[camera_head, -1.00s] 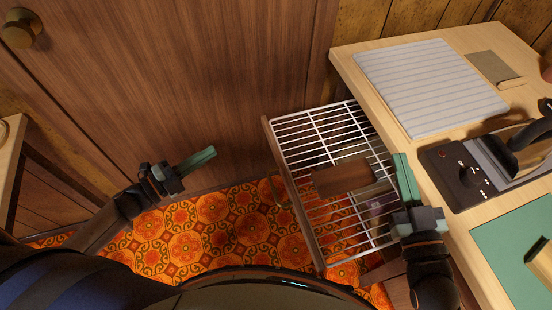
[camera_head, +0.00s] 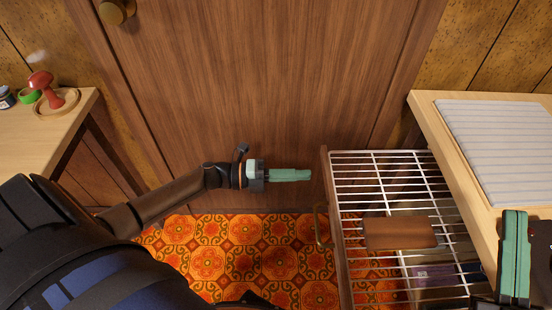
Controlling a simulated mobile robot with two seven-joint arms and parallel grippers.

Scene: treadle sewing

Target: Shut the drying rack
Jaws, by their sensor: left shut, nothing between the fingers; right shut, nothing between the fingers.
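The drying rack (camera_head: 375,166) is a wire grid with a wooden front panel, pulled out to the left from under the right-hand table. A brass handle (camera_head: 320,228) sits on the outer face of its front. A brown block (camera_head: 400,233) lies on the wires. My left gripper (camera_head: 308,174) is shut and empty, pointing right, just left of the rack's front panel near its far corner and apart from the handle. My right gripper (camera_head: 516,215) is shut at the lower right, by the table edge; the picture's edge cuts off part of its arm.
The right-hand table (camera_head: 435,125) carries a striped pad (camera_head: 490,130). A purple item (camera_head: 435,275) shows beneath the wires. A wooden door (camera_head: 250,90) stands behind. A left table (camera_head: 25,140) holds a red knobbed object (camera_head: 50,95). Patterned floor (camera_head: 240,255) is clear left of the rack.

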